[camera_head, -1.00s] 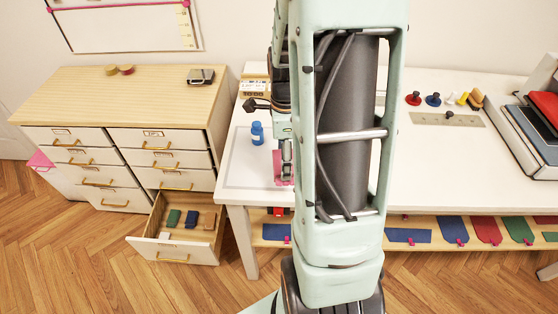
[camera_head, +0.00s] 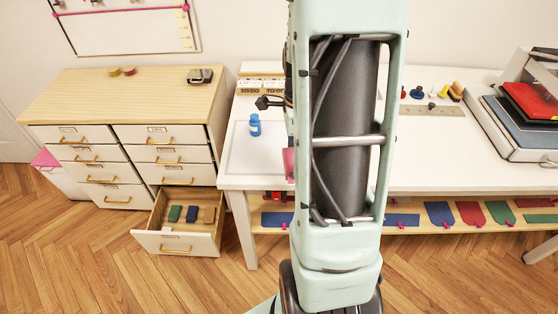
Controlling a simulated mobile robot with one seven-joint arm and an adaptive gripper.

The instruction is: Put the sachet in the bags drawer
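A pink flat piece (camera_head: 289,163), which may be the sachet, shows at the left edge of my arm, over the front of the white table; most of it is hidden. My gripper is behind my upright arm link, so its fingers and their hold on the pink piece cannot be seen. The lowest drawer (camera_head: 176,244) of the cabinet's right column stands open. Inside it lie a green, a blue and a brown small item and a small pale piece. The drawer labels are too small to read.
The wooden-topped cabinet (camera_head: 140,92) stands left of the white table (camera_head: 240,165). A blue bottle (camera_head: 255,126) stands on the table's left part. Coloured tags (camera_head: 470,212) lie on the shelf below. Stamps and a press (camera_head: 520,115) are at the right. Floor before the drawer is clear.

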